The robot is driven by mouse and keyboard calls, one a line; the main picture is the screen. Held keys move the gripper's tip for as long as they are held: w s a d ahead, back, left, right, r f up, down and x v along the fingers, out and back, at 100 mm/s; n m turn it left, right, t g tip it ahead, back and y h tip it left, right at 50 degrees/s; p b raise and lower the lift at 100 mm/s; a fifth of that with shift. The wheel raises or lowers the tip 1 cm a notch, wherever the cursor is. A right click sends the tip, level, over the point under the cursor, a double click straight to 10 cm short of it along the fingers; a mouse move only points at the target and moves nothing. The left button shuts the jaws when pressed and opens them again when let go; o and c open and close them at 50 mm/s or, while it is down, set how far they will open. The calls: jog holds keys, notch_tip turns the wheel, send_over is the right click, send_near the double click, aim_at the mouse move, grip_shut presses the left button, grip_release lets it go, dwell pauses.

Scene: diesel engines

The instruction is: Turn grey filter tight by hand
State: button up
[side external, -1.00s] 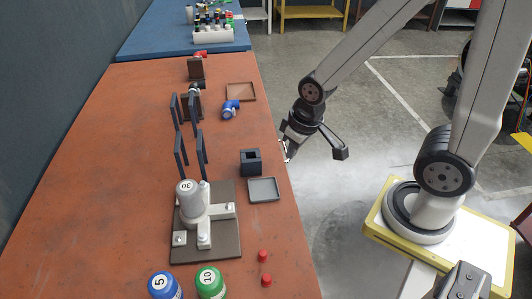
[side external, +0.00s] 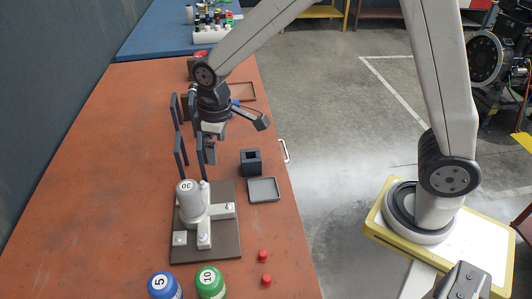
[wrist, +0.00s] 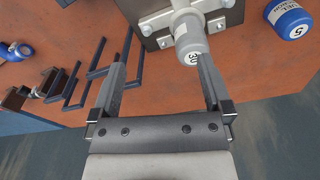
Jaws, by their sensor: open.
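The grey filter (side external: 187,197), marked 30, stands upright on a pale mount (side external: 203,228) fixed to a dark base plate (side external: 226,249) on the bench. In the wrist view the grey filter (wrist: 190,40) shows beyond the fingertips, nearer the right finger. My gripper (side external: 209,155) hangs over the bench behind the filter, apart from it. In the wrist view my gripper (wrist: 160,63) is open with nothing between its fingers.
Dark upright posts (side external: 182,150) stand just behind the filter, close to my gripper. A black square block (side external: 251,162) and a grey tray (side external: 263,190) lie to the right. Blue (side external: 164,286) and green (side external: 210,282) filters and red caps (side external: 263,256) are in front.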

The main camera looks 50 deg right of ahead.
aim_at(186, 187)
jog(key=w+a+n+g, duration=0.1)
jog(key=w+a+n, duration=0.2)
jog(key=a, duration=0.4)
jog(key=shift+w+a, duration=0.3)
jog(key=shift+w, duration=0.25)
jog(key=shift+f, duration=0.1)
jog(key=shift+f, duration=5.15)
jog(key=shift+f, duration=0.1)
grip_shut()
